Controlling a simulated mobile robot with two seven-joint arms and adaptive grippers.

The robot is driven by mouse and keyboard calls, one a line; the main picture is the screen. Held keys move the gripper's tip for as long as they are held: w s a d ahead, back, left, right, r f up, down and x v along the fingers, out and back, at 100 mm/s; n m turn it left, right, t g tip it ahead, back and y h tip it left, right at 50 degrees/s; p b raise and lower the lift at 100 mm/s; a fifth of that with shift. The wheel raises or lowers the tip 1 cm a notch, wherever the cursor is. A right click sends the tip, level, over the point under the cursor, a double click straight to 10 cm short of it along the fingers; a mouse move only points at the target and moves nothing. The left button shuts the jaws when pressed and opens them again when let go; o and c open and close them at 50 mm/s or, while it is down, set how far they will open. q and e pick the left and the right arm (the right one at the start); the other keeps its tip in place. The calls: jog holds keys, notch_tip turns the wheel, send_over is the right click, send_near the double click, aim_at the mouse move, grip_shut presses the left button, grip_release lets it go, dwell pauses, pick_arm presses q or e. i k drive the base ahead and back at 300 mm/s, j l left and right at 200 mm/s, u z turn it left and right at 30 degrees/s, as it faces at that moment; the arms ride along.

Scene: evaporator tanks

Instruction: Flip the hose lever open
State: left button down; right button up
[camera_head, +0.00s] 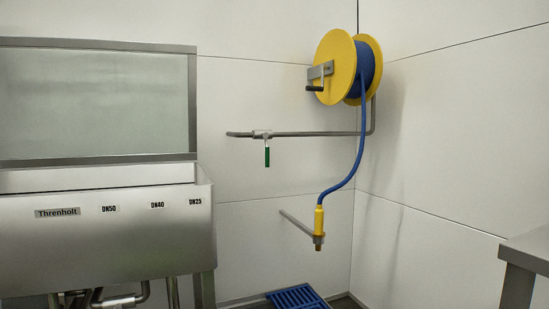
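A small lever with a green handle (267,156) hangs straight down from a valve (262,134) on a horizontal metal pipe (315,134) along the back wall. The pipe runs right and bends up toward a yellow hose reel (337,66). A blue hose (353,165) hangs from the reel down to a yellow nozzle (319,220), which sits at the end of a metal wall bracket (296,223). Neither of my grippers shows in the head view.
A steel tank (100,245) labelled Threnholt with a glass-like panel (95,103) stands at the left. A blue grate (297,297) lies on the floor below the nozzle. A metal table (530,250) edges in at the lower right. The space before the lever looks clear.

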aim_at(265, 135)
jog(key=i+l+z, duration=0.15)
jog(key=i+z, duration=0.2)
jog(key=i, duration=0.25)
jog(key=i+z, duration=0.35)
jog(key=i, duration=0.3)
jog(key=i+j+z, duration=0.25)
jog(key=i+j, duration=0.15)
jog(key=j, duration=0.2)
